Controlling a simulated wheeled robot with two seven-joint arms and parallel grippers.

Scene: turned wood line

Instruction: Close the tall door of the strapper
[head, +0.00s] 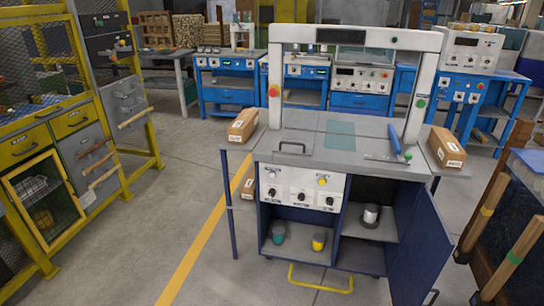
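The strapper (345,170) stands in the middle of the head view, with a white arch over a grey top and a blue cabinet below. Its tall blue door (420,245) is at the cabinet's right side. The door is swung open toward me and to the right, with a dark handle (431,297) low near its free edge. The compartment behind it is exposed, with a white and dark spool (371,215) on a shelf. Neither of my grippers is in view.
An open left compartment holds a green-topped item (279,232) and a yellow one (318,242). A yellow bar handle (320,286) sticks out low in front. Wooden-handled tools (511,260) stand right of the door. A yellow rack (70,150) stands left; the floor between is clear.

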